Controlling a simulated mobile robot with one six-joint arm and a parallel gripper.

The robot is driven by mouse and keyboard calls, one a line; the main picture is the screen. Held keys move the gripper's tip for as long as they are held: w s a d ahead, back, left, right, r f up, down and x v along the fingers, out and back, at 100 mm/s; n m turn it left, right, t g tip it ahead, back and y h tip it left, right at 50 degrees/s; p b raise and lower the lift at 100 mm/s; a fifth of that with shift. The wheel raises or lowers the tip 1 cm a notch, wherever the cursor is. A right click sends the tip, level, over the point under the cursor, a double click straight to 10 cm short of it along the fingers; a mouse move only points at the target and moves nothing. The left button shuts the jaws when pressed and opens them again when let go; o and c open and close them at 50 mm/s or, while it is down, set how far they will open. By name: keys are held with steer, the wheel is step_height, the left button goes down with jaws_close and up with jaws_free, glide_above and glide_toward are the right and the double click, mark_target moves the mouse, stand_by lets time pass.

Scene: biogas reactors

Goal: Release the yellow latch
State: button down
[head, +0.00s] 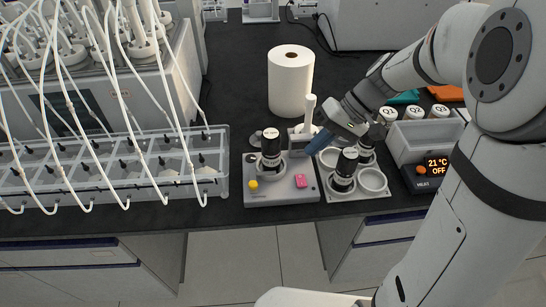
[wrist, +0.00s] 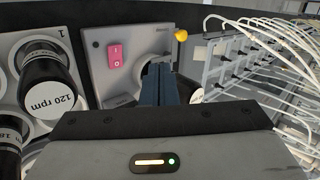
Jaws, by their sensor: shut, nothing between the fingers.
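The yellow latch (head: 253,184) is a small round knob at the left front corner of a grey unit (head: 283,197). In the wrist view the yellow latch (wrist: 181,35) shows beyond my fingertips, at the unit's edge. A black-capped bottle (head: 271,148) stands upright in a ring on the unit, left of my gripper. A pink switch (head: 301,181) is on the unit's right; it also shows in the wrist view (wrist: 116,56). My gripper (head: 308,149) is shut and empty, its blue fingers above the unit's right back side. In the wrist view its fingers (wrist: 159,70) hide part of the ring.
A holder (head: 372,181) with black bottles, one labelled 120 rpm (wrist: 52,88), stands right of the unit. A clear-walled rack (head: 222,170) with white tubes is close on the left. A white paper roll (head: 291,82) and a heater (head: 430,174) also stand on the black bench.

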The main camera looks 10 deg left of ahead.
steer(key=shift+w+a+f, duration=0.3)
steer(key=shift+w+f, duration=0.05)
steer(key=shift+w, duration=0.05)
steer(key=x, duration=1)
steer(key=shift+s+a+p, duration=0.1)
steer(key=shift+a+p, duration=0.1)
steer(key=shift+p, duration=0.15)
steer(key=shift+s+a+f+p, duration=0.15)
steer(key=shift+s+a, duration=0.1)
steer(key=shift+a, duration=0.3)
steer(key=shift+s+a+r+p, duration=0.1)
steer(key=shift+s+a+p, duration=0.1)
steer(key=shift+a, duration=0.4)
steer(key=shift+s+a+f, duration=0.2)
steer(key=shift+s+a, duration=0.05)
steer(key=shift+a, duration=0.35)
steer(key=shift+f+b, duration=0.1)
steer(key=shift+b, duration=0.2)
steer(key=shift+s+m+y, duration=0.15)
steer(key=shift+m+y, duration=0.15)
